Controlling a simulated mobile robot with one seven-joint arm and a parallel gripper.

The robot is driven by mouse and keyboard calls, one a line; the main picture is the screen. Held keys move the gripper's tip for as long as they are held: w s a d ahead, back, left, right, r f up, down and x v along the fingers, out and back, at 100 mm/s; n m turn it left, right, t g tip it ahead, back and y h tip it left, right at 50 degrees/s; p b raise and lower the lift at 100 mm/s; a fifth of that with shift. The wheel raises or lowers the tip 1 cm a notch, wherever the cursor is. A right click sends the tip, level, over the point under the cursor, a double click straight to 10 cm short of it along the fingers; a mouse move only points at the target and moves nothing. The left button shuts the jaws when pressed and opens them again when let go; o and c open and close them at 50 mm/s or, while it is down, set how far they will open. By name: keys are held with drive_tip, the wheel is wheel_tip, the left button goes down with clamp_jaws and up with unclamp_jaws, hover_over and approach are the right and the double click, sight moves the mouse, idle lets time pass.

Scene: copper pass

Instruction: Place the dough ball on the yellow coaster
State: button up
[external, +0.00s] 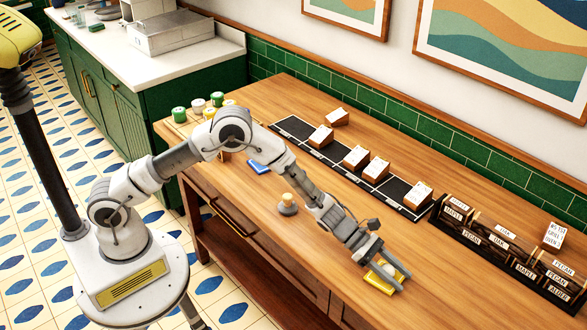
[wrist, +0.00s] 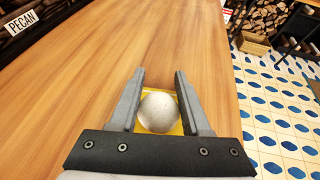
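The dough ball (wrist: 158,111) is pale, speckled and round. It sits over the yellow coaster (wrist: 176,128), whose yellow edges show around it in the wrist view. In the external view the coaster (external: 378,284) lies near the table's front edge, with the pale ball (external: 387,270) above it between the fingers. My gripper (wrist: 157,85) is open, with one finger on each side of the ball. A gap shows at the left finger; on the right the ball is close to the finger. My gripper (external: 386,274) points down at the coaster.
A black strip (external: 360,172) with several small boxes runs along the back. A small grey object with a wooden top (external: 288,204) and a blue coaster (external: 259,167) lie left of my gripper. The wood tabletop (external: 440,285) is clear nearby.

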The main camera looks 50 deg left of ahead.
drive_tip(key=o, duration=0.5)
drive_tip(key=shift+c, duration=0.2)
drive_tip(key=shift+r, duration=0.1)
drive_tip(key=shift+r+p, duration=0.2)
drive_tip(key=shift+p, duration=0.2)
drive_tip(key=v, duration=1.2)
